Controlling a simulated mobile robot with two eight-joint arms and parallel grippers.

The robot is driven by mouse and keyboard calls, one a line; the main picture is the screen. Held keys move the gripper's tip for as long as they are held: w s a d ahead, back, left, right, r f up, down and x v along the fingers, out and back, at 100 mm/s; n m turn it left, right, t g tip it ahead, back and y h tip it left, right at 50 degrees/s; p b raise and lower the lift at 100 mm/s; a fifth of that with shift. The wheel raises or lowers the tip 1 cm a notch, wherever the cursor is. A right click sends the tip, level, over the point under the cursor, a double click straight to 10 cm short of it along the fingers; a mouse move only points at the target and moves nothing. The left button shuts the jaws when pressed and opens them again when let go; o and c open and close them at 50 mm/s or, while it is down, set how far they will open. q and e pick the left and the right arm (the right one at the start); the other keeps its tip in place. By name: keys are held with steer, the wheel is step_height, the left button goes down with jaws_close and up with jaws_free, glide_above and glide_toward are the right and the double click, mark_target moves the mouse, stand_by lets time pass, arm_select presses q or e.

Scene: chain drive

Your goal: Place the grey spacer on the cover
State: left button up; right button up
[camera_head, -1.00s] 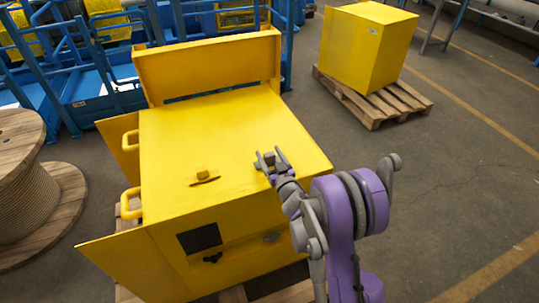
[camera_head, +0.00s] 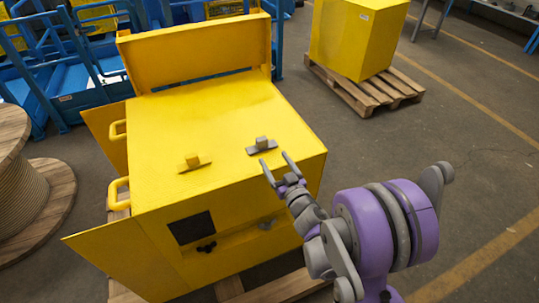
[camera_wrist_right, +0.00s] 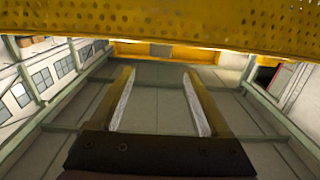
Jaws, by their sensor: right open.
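The grey spacer (camera_head: 262,146) rests on the yellow cover (camera_head: 225,115), near its right front part. It is a flat grey plate with a small block standing on top. My right gripper (camera_head: 275,164) is open and empty, just in front of the spacer and apart from it, by the cover's front edge. In the right wrist view its two fingers (camera_wrist_right: 160,105) are spread with nothing between them. The spacer does not show in the wrist view. My left gripper is not in view.
A similar yellow piece (camera_head: 194,163) sits on the cover to the left. A raised yellow panel (camera_head: 200,55) stands at the cover's back. A wooden spool (camera_head: 30,185) is at left, and a yellow box (camera_head: 358,38) on a pallet stands behind right.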

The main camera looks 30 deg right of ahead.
steer(key=shift+s, duration=0.5)
steer(key=s+a+f+g, duration=0.1)
steer(key=s+a+g, duration=0.2)
steer(key=s, duration=0.5)
steer(key=s+a+f+g, duration=0.1)
steer(key=s+a+g, duration=0.3)
steer(key=s, duration=0.4)
steer(key=s+a+f+g+y, duration=0.1)
steer(key=s+a+f+g, duration=0.1)
steer(key=s+g, duration=0.3)
steer(key=s+a, duration=0.1)
steer(key=s, duration=0.1)
steer(key=shift+s+a+n+g, duration=0.3)
steer(key=shift+s+g, duration=0.1)
